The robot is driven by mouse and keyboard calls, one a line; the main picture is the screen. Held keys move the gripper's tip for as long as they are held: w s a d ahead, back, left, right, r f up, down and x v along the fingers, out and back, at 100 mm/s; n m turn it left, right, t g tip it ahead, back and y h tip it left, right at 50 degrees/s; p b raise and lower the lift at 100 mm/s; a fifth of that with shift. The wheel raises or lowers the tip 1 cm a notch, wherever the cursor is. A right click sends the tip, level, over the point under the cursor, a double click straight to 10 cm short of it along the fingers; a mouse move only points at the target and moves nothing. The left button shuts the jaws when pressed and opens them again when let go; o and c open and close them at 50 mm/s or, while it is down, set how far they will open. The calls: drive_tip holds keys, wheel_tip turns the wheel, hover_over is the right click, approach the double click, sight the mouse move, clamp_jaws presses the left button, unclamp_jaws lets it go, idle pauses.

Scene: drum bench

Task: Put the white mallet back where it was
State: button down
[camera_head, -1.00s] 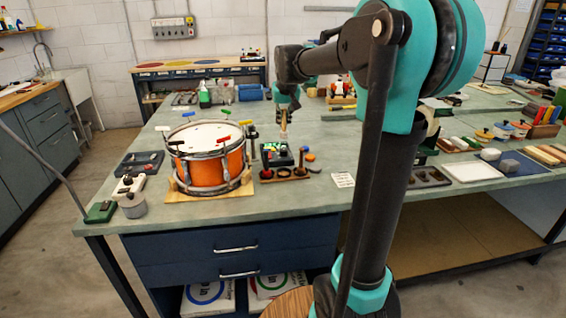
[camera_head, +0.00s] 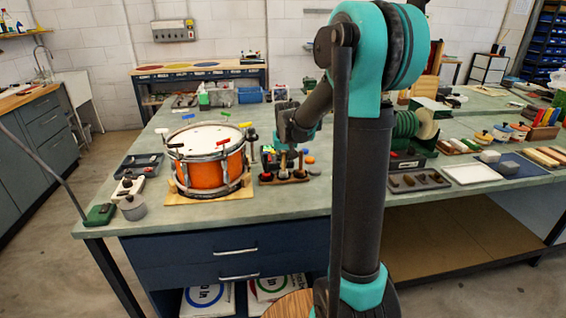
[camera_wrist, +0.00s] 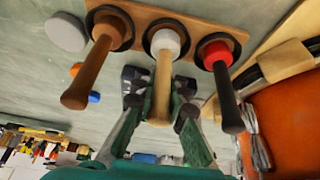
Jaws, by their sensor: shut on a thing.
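The white mallet (camera_wrist: 163,85) has a white head and a pale wooden handle. In the wrist view its head lies within the middle ring of the wooden mallet rack (camera_wrist: 140,22); I cannot tell whether it is fully seated. My gripper (camera_wrist: 160,100) is shut on its handle. A brown mallet (camera_wrist: 88,70) stands in the ring to the left, and a red-headed mallet with a black handle (camera_wrist: 225,88) in the ring to the right. In the head view my gripper (camera_head: 293,146) is just above the rack (camera_head: 284,180), partly hiding what is behind it.
The orange drum (camera_head: 205,172) stands on a wooden board left of the rack, with coloured-handled keys around its rim. A dark tray (camera_head: 138,163) and grey pot (camera_head: 132,207) are further left. Bare green benchtop (camera_head: 285,204) lies in front of the rack.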

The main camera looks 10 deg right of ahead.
drive_tip(key=shift+f, duration=0.15)
drive_tip(key=c, duration=1.6)
unclamp_jaws()
drive_tip(key=shift+o, duration=0.2)
drive_tip(key=v, duration=1.2)
drive_tip(key=s+d+f, duration=0.2)
drive_tip(key=s+f, duration=0.7)
drive_tip(key=s, duration=0.4)
drive_tip(key=s+d+f, duration=0.1)
drive_tip(key=s+f, duration=0.9)
drive_tip(key=s, duration=0.4)
drive_tip(key=shift+d, duration=0.4)
